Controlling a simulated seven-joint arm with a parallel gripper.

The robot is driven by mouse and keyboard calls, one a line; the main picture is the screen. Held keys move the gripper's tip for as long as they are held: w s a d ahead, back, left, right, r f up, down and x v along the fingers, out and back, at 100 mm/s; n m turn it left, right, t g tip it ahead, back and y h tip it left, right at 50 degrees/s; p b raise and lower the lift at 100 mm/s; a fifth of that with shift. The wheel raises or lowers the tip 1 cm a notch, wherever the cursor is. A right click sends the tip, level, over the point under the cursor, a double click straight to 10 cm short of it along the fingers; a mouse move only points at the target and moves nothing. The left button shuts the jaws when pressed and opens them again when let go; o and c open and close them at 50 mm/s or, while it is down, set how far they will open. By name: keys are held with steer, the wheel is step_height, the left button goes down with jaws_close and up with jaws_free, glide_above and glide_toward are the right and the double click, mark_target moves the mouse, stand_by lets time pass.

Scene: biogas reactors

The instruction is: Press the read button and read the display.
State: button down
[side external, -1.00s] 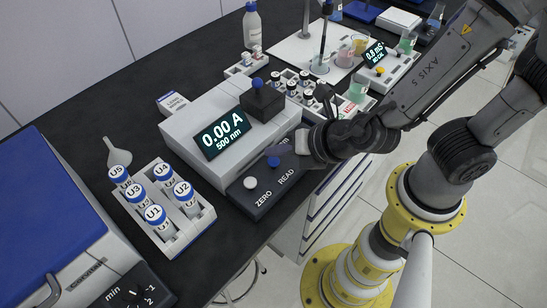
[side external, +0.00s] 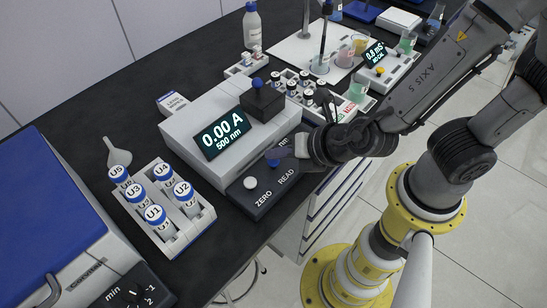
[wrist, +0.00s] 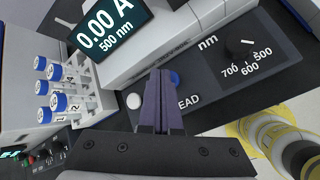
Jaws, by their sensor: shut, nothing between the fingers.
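The white photometer (side external: 207,116) stands on the bench, and its display (side external: 222,134) reads 0.00 A, 500 nm. The display also shows in the wrist view (wrist: 104,25). On the dark front panel (side external: 241,202) are a white ZERO button (side external: 250,183) and a blue READ button (side external: 273,162). In the wrist view the blue button (wrist: 174,78) is partly hidden behind my fingers. My gripper (side external: 284,153) is shut and empty, with its fingertips close to the READ button. I cannot tell whether they touch it. In the wrist view the shut fingers (wrist: 157,78) point toward the panel.
A rack (side external: 192,226) of blue-capped vials U1 to U5 stands left of the photometer. A blue-lidded box (side external: 50,215) is at the far left. A wavelength dial (wrist: 240,52) sits on the panel beside READ. More vials and a second meter (side external: 385,72) stand behind.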

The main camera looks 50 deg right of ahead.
mark_target(278, 162)
steer(key=shift+f, duration=0.95)
stand_by(0.7)
steer(key=shift+r, duration=1.35)
steer(key=shift+r, duration=2.5)
steer(key=shift+d, duration=0.15)
